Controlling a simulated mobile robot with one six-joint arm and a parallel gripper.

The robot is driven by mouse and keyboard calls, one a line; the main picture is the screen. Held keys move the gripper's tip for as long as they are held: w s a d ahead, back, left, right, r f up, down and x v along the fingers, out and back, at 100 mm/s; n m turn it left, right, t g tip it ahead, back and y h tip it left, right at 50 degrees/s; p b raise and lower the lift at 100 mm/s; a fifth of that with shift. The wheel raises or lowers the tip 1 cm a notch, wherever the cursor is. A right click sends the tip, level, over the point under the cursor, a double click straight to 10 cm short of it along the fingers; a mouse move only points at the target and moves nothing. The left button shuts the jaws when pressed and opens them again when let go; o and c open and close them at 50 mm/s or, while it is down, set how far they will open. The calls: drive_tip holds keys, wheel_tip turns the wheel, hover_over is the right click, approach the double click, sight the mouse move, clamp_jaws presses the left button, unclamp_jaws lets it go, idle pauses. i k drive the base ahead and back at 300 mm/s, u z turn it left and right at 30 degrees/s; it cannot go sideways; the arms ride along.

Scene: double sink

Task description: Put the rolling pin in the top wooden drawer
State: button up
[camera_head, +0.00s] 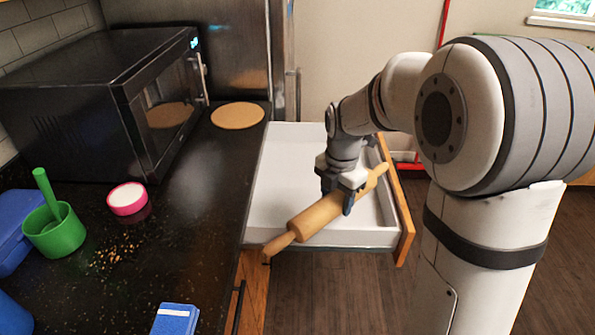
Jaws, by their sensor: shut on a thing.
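The wooden rolling pin (317,216) is in my gripper (341,199), which is shut around its body. It lies diagonally in the picture, with its near handle at the lower left and its far handle at the upper right. The top wooden drawer (276,192) is pulled open, with a white inside and a wooden front (396,205) on the right. The pin shows over the drawer, and its near handle reaches past the drawer's near side wall. Its height above the drawer floor is hard to tell. The gripper hides part of the pin's middle.
A black microwave (85,110) stands on the dark counter (195,195) left of the drawer. A round wooden board (238,115), a pink bowl (127,199), a green mortar (55,232), crumbs and blue boxes are on the counter. A fridge (235,50) stands behind.

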sight(300, 183)
drive_tip(key=i, duration=0.85)
drive_tip(key=z, duration=0.05)
